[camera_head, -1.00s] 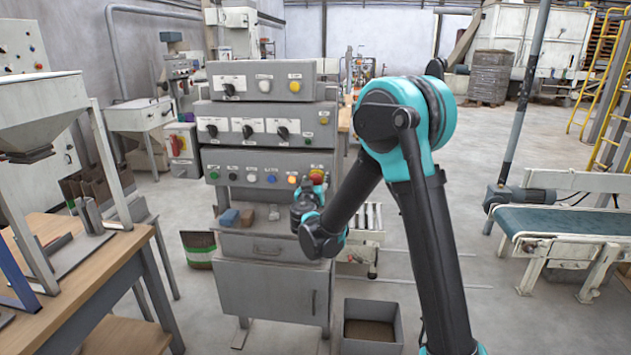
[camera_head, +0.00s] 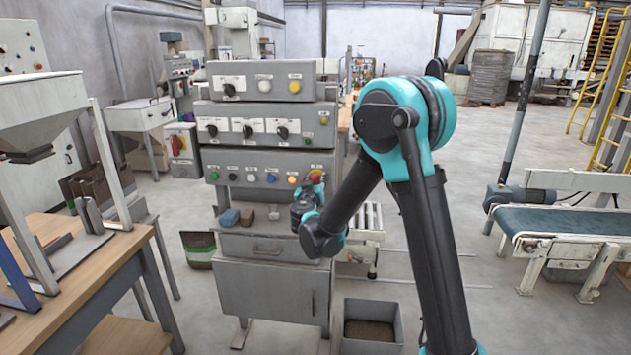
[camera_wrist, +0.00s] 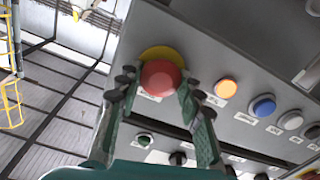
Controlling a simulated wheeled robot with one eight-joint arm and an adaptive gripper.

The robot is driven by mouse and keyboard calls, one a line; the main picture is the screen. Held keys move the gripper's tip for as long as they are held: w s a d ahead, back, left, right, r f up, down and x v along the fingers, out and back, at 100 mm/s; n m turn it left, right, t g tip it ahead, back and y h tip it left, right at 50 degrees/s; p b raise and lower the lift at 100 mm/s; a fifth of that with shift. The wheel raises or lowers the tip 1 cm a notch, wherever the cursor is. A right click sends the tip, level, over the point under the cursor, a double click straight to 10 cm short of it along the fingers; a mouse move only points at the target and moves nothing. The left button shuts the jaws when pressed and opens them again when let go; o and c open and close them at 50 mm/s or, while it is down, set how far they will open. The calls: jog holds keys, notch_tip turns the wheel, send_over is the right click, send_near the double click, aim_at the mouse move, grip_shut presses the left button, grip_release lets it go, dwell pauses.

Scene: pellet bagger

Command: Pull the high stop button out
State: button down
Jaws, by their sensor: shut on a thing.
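The high stop button (camera_wrist: 161,77) is a round red mushroom head on a yellow disc, on the grey sloping panel in the wrist view. My gripper (camera_wrist: 164,88) has one finger on each side of the red head and is shut on it. In the head view my gripper (camera_head: 312,188) is at the right end of the lowest row of the control console (camera_head: 250,160), and it hides most of the button there. How far the button stands out from the panel cannot be told.
An orange button (camera_wrist: 226,88) and a blue button (camera_wrist: 264,106) sit right of the stop button. Another red knob (camera_wrist: 309,173) shows at the lower right corner.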

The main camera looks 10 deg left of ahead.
jog(key=shift+s, duration=0.6)
jog(key=c, duration=1)
grip_release()
jog(key=s, duration=1.2)
jog(key=shift+a, duration=0.25)
